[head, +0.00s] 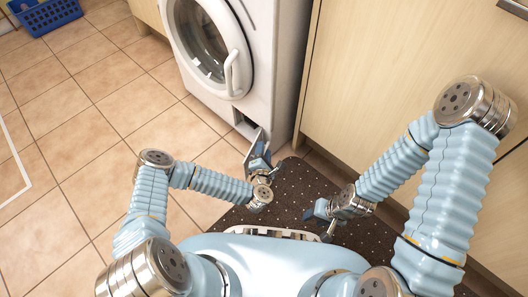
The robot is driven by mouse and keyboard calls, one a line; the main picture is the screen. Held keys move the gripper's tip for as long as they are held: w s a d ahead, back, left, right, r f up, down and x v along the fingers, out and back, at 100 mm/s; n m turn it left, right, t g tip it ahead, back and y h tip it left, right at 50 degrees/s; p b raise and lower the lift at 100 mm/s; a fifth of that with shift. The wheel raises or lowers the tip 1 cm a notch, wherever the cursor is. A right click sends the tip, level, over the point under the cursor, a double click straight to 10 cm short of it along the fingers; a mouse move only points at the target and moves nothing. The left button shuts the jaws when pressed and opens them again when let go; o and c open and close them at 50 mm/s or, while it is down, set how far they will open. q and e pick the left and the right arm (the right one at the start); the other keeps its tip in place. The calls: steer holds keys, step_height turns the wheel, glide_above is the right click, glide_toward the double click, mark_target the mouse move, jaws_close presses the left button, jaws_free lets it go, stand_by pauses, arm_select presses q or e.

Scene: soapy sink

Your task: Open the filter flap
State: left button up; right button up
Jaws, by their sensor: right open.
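The white washing machine (275,62) stands at the top centre, its round door (207,48) shut. Low on its front, near the right corner, a dark filter opening (247,122) shows. The filter flap (253,143) stands out from the front below this opening, tilted open. My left gripper (260,158) is right at the flap and partly overlaps it. I cannot tell whether its fingers touch or hold the flap. My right gripper (325,222) is open and empty, low over the dark mat, well away from the flap.
A dark dotted mat (300,185) lies in front of the machine. Wooden cabinet fronts (385,70) stand close on the right. A blue basket (45,14) sits at the far upper left. The tiled floor (75,120) on the left is mostly clear.

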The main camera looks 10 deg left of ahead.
arm_select(q)
steer(key=shift+s, duration=0.1)
steer(key=p+v, duration=0.2)
steer(key=v, duration=1.1)
steer(key=shift+s, duration=0.35)
steer(key=shift+r, duration=0.1)
